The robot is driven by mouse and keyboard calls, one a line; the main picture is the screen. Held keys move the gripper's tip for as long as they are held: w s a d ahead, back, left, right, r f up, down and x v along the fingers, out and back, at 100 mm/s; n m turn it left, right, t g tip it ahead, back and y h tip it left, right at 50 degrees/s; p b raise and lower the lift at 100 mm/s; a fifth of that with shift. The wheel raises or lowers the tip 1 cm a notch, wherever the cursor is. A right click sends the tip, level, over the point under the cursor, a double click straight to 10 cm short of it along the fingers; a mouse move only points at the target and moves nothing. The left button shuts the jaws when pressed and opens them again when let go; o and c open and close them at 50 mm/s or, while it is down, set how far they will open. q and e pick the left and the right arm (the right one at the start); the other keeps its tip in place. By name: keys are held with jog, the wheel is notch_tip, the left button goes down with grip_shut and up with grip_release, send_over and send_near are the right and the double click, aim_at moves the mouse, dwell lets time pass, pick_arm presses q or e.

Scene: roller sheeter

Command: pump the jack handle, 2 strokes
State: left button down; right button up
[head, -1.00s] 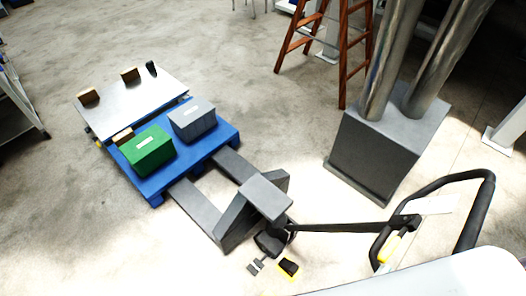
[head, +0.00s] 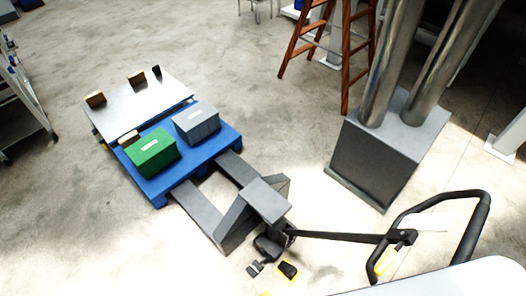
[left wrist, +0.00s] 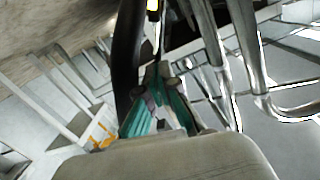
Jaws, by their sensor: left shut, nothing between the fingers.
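The pallet jack (head: 262,203) stands in the middle of the head view, its forks running under a blue pallet (head: 219,150). Its jack handle (head: 335,236) reaches right from the jack's base and ends in a black loop (head: 478,228) with a yellow lever. In the left wrist view, my left gripper (left wrist: 160,100) shows teal fingers, shut and empty. A dark bar (left wrist: 126,55), probably part of the handle loop, runs up close beside the fingers. I cannot tell whether they touch. Neither gripper shows in the head view, and my right gripper is not seen.
A green box (head: 152,153) and a grey box (head: 196,122) sit on the pallet beside a metal-topped table (head: 150,100). A grey block (head: 375,160) with two thick metal columns stands behind the handle. A wooden ladder (head: 346,60) stands farther back. Floor left of the jack is clear.

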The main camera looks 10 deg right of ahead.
pick_arm(q)
jog(key=w+d+r+n+t+p, duration=0.1)
jog(key=d+r+n+p, duration=0.2)
jog(key=r, duration=0.8)
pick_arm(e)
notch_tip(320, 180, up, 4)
pick_arm(q)
jog(key=w+a+r+b, duration=0.1)
jog(key=w+a+r, duration=0.2)
jog(key=w, duration=0.3)
jog(key=w+a+r, duration=0.2)
jog(key=w, duration=0.4)
jog(key=w+a+f+b, duration=0.2)
jog(key=w+a+b, duration=0.3)
jog(key=w+a, duration=1.6)
jog(key=shift+w+f+b, duration=0.3)
jog(key=shift+f, duration=0.05)
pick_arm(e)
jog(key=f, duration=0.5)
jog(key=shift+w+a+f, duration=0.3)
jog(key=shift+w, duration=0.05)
pick_arm(q)
jog(key=shift+a, duration=0.1)
